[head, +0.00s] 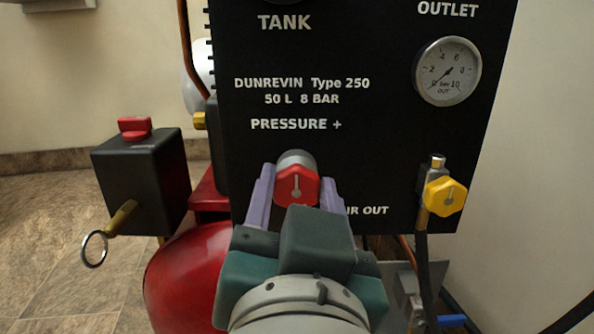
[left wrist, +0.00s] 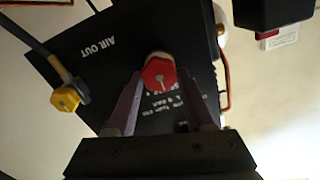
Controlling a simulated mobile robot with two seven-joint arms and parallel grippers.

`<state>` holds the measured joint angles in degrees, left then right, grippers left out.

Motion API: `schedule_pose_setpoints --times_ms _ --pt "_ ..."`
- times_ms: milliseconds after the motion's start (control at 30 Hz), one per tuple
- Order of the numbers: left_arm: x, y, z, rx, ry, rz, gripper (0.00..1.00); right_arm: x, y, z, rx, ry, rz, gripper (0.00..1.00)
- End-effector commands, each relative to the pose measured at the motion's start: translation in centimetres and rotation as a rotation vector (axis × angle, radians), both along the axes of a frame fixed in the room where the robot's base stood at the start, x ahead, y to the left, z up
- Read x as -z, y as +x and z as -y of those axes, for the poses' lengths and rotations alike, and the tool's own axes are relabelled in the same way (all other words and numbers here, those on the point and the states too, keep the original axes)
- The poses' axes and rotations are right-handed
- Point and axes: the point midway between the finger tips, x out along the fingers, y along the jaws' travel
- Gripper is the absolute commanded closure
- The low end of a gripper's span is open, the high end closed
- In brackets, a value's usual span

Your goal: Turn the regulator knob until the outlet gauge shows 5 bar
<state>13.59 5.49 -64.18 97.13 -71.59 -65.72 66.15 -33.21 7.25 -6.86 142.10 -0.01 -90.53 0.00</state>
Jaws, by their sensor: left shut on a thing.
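The red regulator knob (head: 297,186) sits on the black panel (head: 350,170) under the words PRESSURE +. Its white pointer mark points roughly up. My left gripper (head: 296,190) is shut on the knob, with one purple finger on each side. The left wrist view also shows the red knob (left wrist: 158,77) between the two fingers. The outlet gauge (head: 447,72) is at the panel's upper right, with a scale up to 10. Its needle points to the lower left, near 0. My right gripper is not in view.
A yellow knob (head: 446,195) on a brass fitting with a hose is at the panel's lower right. A black box (head: 140,180) with a red button and a ring pull stands left. A red tank (head: 190,275) lies below the panel.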

Motion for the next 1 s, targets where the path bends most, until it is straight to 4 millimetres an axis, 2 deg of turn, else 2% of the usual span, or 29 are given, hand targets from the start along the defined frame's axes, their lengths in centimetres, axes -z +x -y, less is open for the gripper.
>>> schedule_pose_setpoints --times_ms 33,267,667,1000 --pt "0.02 -0.01 -0.01 0.0 0.0 0.0 0.73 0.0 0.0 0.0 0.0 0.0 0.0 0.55" --pt "0.02 -0.01 -0.01 0.0 0.0 0.0 0.99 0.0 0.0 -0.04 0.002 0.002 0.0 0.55" --pt "-0.01 0.0 0.0 -0.001 0.066 -0.002 1.0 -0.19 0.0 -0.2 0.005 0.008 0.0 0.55" --pt "-0.03 -0.01 0.12 -0.002 0.317 -0.001 1.0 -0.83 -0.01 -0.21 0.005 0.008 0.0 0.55"
